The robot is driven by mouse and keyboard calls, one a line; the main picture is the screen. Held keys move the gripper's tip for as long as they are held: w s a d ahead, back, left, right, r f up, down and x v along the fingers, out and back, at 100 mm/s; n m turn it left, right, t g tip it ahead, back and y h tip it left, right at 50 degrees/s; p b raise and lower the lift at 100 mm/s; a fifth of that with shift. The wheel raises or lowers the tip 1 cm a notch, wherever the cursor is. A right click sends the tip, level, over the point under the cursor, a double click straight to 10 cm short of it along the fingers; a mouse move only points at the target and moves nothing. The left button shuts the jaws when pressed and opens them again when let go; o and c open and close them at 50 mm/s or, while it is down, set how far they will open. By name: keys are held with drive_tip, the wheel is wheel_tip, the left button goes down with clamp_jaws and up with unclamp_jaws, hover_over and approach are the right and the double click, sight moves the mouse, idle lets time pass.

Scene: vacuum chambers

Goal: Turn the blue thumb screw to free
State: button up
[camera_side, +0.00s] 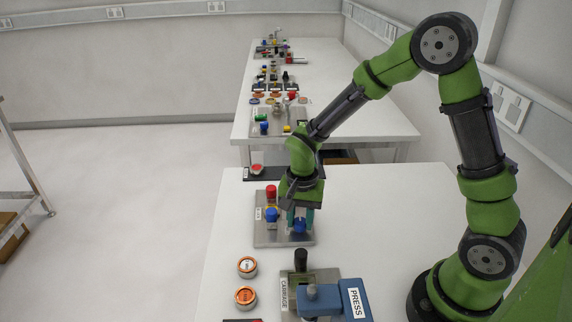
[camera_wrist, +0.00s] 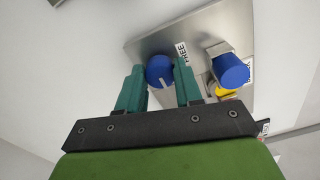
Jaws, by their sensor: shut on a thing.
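The blue thumb screw (camera_wrist: 160,69) is a round knob with a white line on its face, on a metal plate (camera_wrist: 160,37). In the wrist view the line points down toward my palm, while the FREE label (camera_wrist: 181,53) lies to its upper right. My gripper (camera_wrist: 159,67) has its two teal fingers on either side of the screw, shut on it. In the side view the screw (camera_side: 299,227) shows low between the fingertips of my gripper (camera_side: 301,221), partly hidden by them.
A second blue part (camera_wrist: 231,71) in a metal bracket stands close right, with a yellow part (camera_wrist: 224,92) beside it. In the side view a red cylinder (camera_side: 271,192) stands on the same plate. A PRESS block (camera_side: 352,299) and carriage (camera_side: 301,260) stand in front.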

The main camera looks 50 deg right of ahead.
sight(301, 221)
drive_tip(key=shift+n, duration=0.3)
drive_tip(key=n, duration=0.9)
drive_tip(key=shift+d, duration=0.1)
drive_tip(key=n, duration=0.4)
drive_tip(key=shift+n, duration=0.3)
drive_tip(key=shift+r+n, duration=0.1)
drive_tip(key=shift+n, duration=1.7)
drive_tip(key=o, duration=1)
drive_tip(key=shift+o, duration=0.2)
wheel_tip(301, 221, up, 17)
